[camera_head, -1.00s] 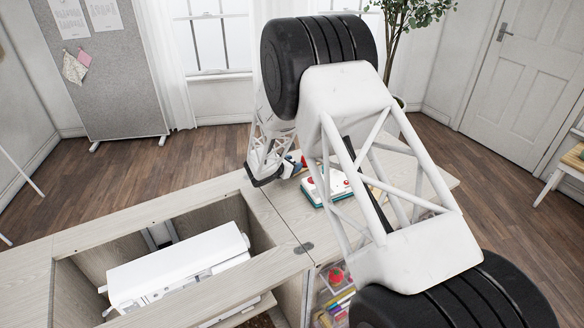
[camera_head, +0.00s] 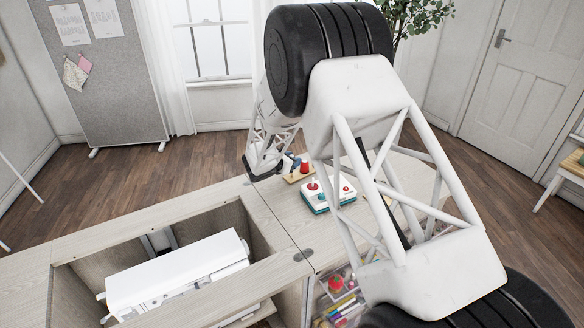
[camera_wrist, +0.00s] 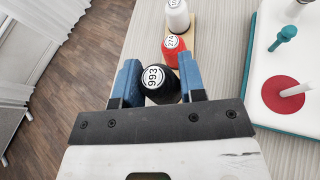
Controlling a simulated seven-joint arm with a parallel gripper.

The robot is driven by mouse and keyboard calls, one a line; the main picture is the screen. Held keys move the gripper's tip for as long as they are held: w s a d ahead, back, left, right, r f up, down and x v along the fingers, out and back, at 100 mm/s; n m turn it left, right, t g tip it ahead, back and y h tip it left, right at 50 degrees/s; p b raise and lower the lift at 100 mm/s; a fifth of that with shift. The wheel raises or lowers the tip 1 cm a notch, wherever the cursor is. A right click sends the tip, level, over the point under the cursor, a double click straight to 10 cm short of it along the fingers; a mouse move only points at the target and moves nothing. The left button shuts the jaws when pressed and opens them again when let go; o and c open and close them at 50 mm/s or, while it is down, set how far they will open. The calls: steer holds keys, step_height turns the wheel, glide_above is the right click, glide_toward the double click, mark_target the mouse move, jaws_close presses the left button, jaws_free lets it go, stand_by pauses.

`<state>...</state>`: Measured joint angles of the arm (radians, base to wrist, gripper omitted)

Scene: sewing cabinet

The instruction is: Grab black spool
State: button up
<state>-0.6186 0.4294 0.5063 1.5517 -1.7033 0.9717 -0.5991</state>
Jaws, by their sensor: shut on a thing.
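The black spool (camera_wrist: 160,86), with a white label reading 993 on top, sits between the two blue fingers of my gripper (camera_wrist: 159,82) in the wrist view. The fingers are shut on it, one on each side. In the head view, my gripper (camera_head: 290,163) is small and partly hidden by my arm, at the far side of the tabletop, and the black spool cannot be made out clearly. The spool's lower part is hidden by the gripper, so I cannot tell whether it touches the board below.
A red spool (camera_wrist: 173,45) and a white spool (camera_wrist: 177,15) stand in line beyond, on a wooden board (camera_wrist: 189,64). A white and teal box (camera_head: 330,196) with pegs is to the right. The cabinet's open well holds a white sewing machine (camera_head: 175,268).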

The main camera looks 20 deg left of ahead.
steer(key=shift+r, duration=2.5)
